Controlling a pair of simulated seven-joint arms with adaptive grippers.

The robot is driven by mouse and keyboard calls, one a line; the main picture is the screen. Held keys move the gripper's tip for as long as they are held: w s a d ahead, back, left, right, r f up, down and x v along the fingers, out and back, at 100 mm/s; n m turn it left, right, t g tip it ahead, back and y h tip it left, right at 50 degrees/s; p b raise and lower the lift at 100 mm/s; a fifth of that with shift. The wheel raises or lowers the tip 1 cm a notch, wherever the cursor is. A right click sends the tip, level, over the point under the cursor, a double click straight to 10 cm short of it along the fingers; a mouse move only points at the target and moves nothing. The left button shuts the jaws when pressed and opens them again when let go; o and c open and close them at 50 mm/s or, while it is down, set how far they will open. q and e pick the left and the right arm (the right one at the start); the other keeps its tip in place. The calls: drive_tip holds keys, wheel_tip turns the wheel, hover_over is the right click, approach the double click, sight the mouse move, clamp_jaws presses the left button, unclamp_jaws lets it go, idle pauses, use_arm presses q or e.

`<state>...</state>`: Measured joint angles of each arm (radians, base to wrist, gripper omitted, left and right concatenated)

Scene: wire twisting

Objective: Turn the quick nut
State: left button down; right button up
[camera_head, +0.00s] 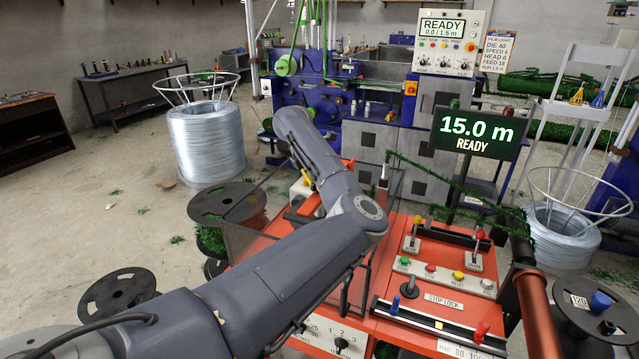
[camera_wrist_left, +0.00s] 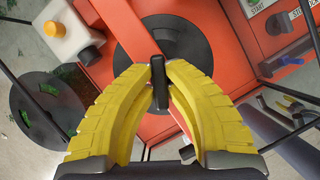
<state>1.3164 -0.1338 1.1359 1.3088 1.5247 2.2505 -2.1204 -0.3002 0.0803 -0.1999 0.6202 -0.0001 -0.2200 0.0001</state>
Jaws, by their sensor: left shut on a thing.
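The quick nut (camera_wrist_left: 159,84) shows in the left wrist view as a narrow dark bar standing in front of a round black disc (camera_wrist_left: 199,50). My left gripper (camera_wrist_left: 159,88) has its two yellow ribbed fingers closed on the bar, one on each side. The bar's lower end shows between the fingers. In the head view my left arm reaches over the orange machine and hides the nut and the fingertips. My right gripper shows in neither view.
Dark mesh guard panels stand beside my left arm. A black spool (camera_head: 227,202) stands left of the machine; a wire coil (camera_head: 206,144) stands behind. Open floor lies left.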

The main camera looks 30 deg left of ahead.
use_arm(q)
drive_tip(key=shift+m, duration=0.5)
drive_tip(key=c, duration=1.4)
unclamp_jaws()
drive_tip(key=shift+r, duration=0.1)
drive_tip(key=v, duration=1.1)
drive_tip(key=shift+a+r, duration=0.2)
drive_tip(key=shift+r, duration=0.2)
